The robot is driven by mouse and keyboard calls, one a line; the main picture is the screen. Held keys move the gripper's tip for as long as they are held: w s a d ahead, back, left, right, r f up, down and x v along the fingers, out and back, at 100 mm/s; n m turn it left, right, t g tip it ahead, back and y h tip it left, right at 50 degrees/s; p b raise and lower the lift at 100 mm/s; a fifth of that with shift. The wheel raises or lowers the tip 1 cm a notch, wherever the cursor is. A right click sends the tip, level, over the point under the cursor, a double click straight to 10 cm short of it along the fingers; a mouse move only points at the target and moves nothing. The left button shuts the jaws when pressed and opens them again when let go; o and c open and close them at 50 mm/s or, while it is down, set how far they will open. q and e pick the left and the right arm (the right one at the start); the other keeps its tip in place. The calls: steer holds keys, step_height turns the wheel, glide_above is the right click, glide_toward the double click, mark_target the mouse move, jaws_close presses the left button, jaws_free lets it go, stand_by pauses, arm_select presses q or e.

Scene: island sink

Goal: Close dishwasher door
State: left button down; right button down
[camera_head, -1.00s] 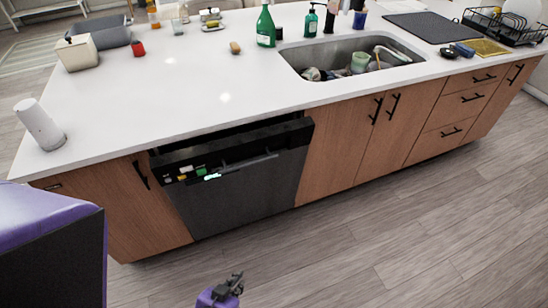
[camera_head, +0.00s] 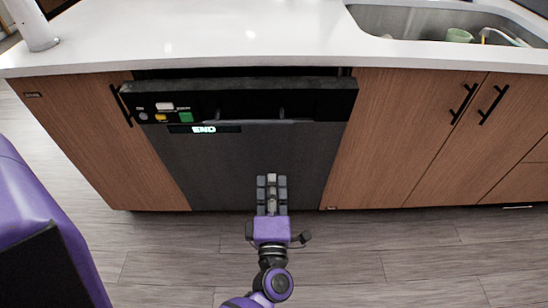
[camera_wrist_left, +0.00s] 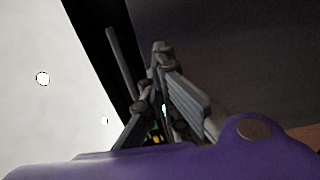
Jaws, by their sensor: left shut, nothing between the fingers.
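The dishwasher door (camera_head: 245,155) is dark grey with a black control strip (camera_head: 240,100), coloured buttons and a lit display reading END. It is nearly upright but ajar: its top edge stands out from the counter, with a dark gap behind it. My left gripper (camera_head: 271,180) is shut and empty. In the head view it overlaps the lower part of the door; I cannot tell whether it touches. In the left wrist view the closed fingers (camera_wrist_left: 160,55) show with the dark door (camera_wrist_left: 235,50) at the right. My right gripper is not in view.
The white countertop (camera_head: 250,35) lies above the dishwasher, with a white cylinder (camera_head: 32,22) at its left. Wooden cabinets (camera_head: 400,140) with black handles flank the door. A sink (camera_head: 420,22) is at the upper right. The wood floor (camera_head: 400,260) in front is clear.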

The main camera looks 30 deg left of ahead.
mark_target(271, 132)
arm_select(q)
steer(key=x, duration=1.4)
steer(key=shift+a+r, duration=0.1)
steer(key=x, duration=0.6)
steer(key=r+x, duration=0.1)
steer(key=x, duration=0.2)
steer(key=shift+s+a, duration=0.1)
steer(key=shift+s, duration=0.1)
steer(key=f+v, duration=0.1)
steer(key=v, duration=1.1)
steer(key=shift+d, duration=0.25)
